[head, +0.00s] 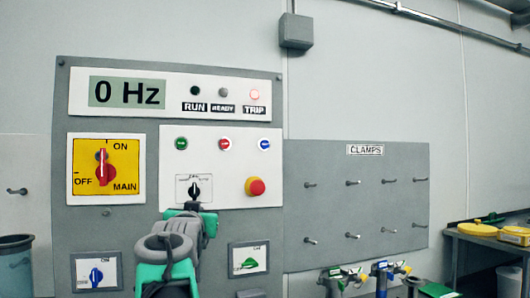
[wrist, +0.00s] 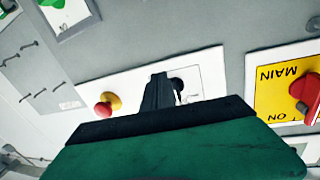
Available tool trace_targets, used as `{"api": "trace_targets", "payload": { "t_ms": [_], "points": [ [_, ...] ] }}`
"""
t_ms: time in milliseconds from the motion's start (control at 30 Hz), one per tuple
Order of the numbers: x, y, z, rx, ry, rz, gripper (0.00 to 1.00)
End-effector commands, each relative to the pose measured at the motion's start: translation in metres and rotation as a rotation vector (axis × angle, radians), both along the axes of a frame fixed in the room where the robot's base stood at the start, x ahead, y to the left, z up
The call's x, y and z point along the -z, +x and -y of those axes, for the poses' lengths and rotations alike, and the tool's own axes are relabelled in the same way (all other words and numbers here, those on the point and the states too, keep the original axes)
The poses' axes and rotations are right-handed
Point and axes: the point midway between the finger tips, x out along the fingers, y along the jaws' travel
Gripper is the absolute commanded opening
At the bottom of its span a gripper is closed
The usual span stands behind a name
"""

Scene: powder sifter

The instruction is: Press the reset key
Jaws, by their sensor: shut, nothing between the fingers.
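A white panel (head: 222,198) carries a row of three push buttons: green (head: 182,143), red (head: 224,143) and blue (head: 264,144). Their lettering is too small to read, so I cannot tell which is the reset key by its label. My gripper (head: 194,208) is shut and empty, in front of the panel's lower left, just below the black selector knob (head: 194,188). In the wrist view the shut fingers (wrist: 158,80) point at the panel beside the knob (wrist: 177,84). The three buttons do not show there.
A red mushroom button (head: 256,187) sticks out right of the knob. The MAIN rotary switch (head: 102,167) is at left. A clamps board (head: 360,220) with pegs is at right.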

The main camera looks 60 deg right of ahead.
Motion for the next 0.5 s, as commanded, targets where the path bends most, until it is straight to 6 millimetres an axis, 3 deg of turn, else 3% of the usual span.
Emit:
{"api": "trace_targets", "payload": {
  "t_ms": [100,200,300,400,500],
  "points": [
    [-0.053,-0.047,0.043,0.132,-0.116,0.106,0.00],
    [-0.097,-0.093,0.070,0.240,-0.222,0.187,0.00],
    [-0.133,-0.135,0.084,0.330,-0.317,0.250,0.00],
    [-0.157,-0.164,0.090,0.389,-0.386,0.288,0.00],
    [-0.169,-0.179,0.092,0.419,-0.420,0.306,0.00]
  ]
}}
